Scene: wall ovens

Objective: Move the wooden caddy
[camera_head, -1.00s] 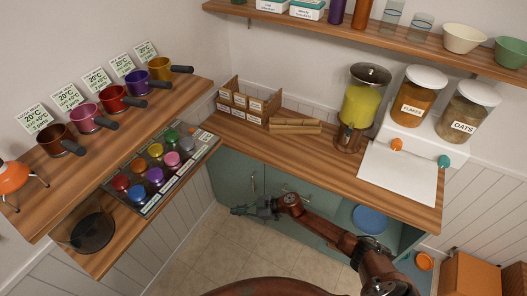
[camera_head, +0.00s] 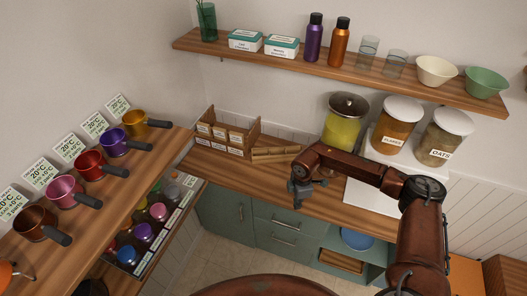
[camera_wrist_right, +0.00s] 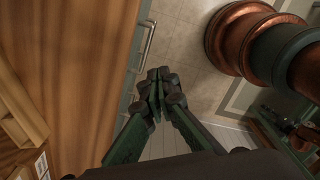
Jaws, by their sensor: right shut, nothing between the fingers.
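The wooden caddy (camera_head: 250,136), a light brown box with several compartments and white labels, stands upright at the back left corner of the counter. Part of a labelled wooden piece, likely the caddy, shows at the lower left of the right wrist view (camera_wrist_right: 42,166). My right gripper (camera_head: 298,201) is shut and empty, pointing down near the counter's front edge, to the right of and nearer than the caddy, clear of it. In the right wrist view its fingertips (camera_wrist_right: 159,76) meet, with the floor and cabinet front behind. My left gripper is not in view.
A low wooden rack (camera_head: 276,154) sits just right of the caddy. A yellow drink dispenser (camera_head: 345,125) and jars of flakes (camera_head: 397,125) and oats (camera_head: 444,138) stand further right. A wall shelf (camera_head: 340,72) runs above. The counter before the caddy (camera_head: 225,172) is clear.

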